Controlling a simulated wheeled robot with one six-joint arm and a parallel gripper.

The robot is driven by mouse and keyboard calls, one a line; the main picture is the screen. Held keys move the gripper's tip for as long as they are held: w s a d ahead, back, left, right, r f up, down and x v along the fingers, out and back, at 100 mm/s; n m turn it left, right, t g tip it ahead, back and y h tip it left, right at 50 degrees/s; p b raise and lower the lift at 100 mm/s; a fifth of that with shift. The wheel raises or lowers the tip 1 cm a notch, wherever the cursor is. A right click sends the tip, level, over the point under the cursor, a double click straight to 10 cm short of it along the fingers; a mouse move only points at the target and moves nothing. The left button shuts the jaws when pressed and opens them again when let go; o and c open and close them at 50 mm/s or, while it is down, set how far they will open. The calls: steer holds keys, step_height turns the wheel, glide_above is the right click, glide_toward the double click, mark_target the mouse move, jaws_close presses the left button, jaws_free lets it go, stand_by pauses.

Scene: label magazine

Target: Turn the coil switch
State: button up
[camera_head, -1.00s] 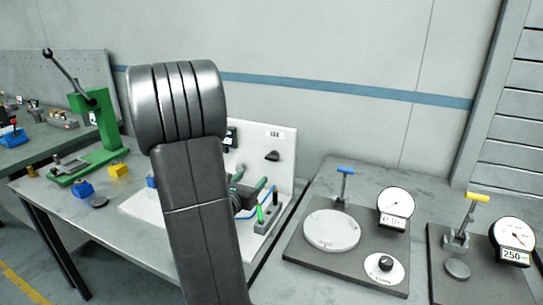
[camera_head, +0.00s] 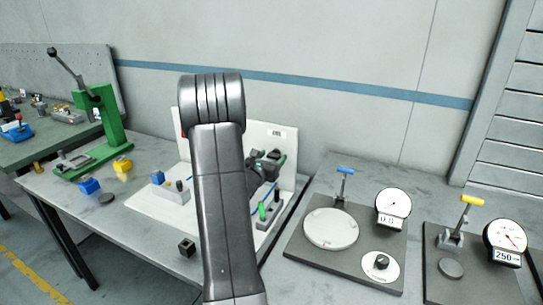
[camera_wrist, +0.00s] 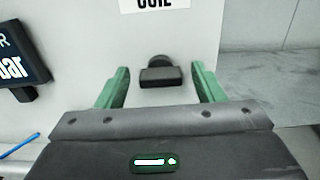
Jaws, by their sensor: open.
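The coil switch (camera_wrist: 158,76) is a black knob with a bar-shaped handle lying level, on the white upright panel (camera_wrist: 75,30). The "COIL" label (camera_wrist: 156,4) is above it, partly cut off. My gripper (camera_wrist: 160,68) is open, with one green finger on each side of the knob and a gap to it on both sides. I cannot tell how deep the fingers reach. In the head view my gripper (camera_head: 272,160) is in front of the panel below its label, and the switch is hidden there.
A dark display (camera_wrist: 20,65) is left of the gripper in the wrist view. A grey fixture with a green part (camera_head: 268,210) stands below the gripper. A dark cube (camera_head: 187,247) lies near the bench's front edge. A plate with a dial gauge (camera_head: 392,204) is to the right.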

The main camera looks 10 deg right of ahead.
steer(key=c, duration=1)
